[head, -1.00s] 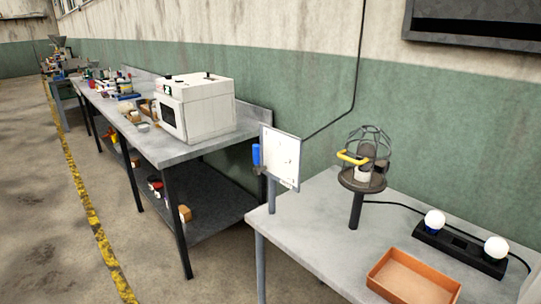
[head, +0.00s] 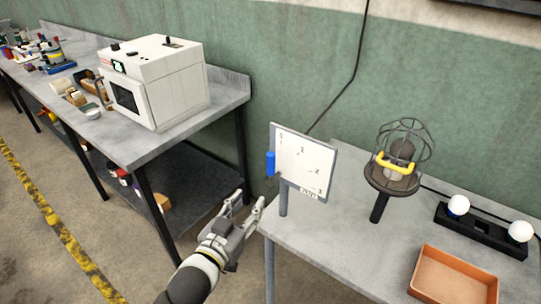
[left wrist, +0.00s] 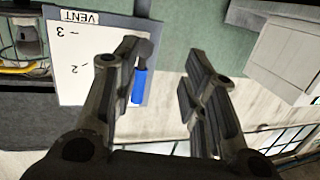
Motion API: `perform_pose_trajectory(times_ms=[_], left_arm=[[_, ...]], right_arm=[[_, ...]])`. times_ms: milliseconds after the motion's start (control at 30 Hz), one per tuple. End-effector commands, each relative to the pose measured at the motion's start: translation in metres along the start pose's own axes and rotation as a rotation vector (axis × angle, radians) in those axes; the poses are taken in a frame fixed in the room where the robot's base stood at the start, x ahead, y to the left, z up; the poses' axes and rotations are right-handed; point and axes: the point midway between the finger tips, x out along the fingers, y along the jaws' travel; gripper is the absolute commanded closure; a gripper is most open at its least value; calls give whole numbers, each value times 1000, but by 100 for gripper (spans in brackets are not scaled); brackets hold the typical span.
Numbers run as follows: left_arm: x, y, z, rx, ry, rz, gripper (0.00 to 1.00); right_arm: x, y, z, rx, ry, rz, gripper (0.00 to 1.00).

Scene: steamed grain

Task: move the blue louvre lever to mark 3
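The blue louvre lever (head: 270,163) is a short upright blue handle at the left edge of the white marked plate (head: 303,160). The plate stands on a grey post and bears numbers; 2 and 3 can be read toward its lower right. My left gripper (head: 250,203) is below and left of the lever, open and empty, apart from it. In the left wrist view the lever (left wrist: 139,86) shows beside the left finger of the open gripper (left wrist: 165,70), with the plate (left wrist: 85,50), labelled VENT, upside down behind. My right gripper is not in view.
A caged lamp (head: 400,160) with a yellow handle stands right of the plate. An orange tray (head: 452,278) and a black holder with two white bulbs (head: 485,230) lie on the right table. A white oven (head: 157,80) stands on the left bench.

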Motion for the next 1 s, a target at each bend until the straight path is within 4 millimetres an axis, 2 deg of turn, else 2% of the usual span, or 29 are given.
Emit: perform_pose_trajectory(times_ms=[33, 100, 200, 367, 800, 1000], left_arm=[[-5, 5, -24, 0, 36, 12, 60], [-11, 10, -46, -2, 73, 23, 60], [-14, 14, -61, -6, 99, 32, 60], [-3, 15, -67, -6, 107, 34, 60], [66, 18, -74, -6, 105, 34, 60], [85, 19, -75, -7, 105, 34, 60]], right_arm=[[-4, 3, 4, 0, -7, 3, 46], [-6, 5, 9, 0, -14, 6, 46], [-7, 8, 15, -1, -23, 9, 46], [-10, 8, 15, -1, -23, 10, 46], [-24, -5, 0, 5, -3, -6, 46], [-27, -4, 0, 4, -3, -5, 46]])
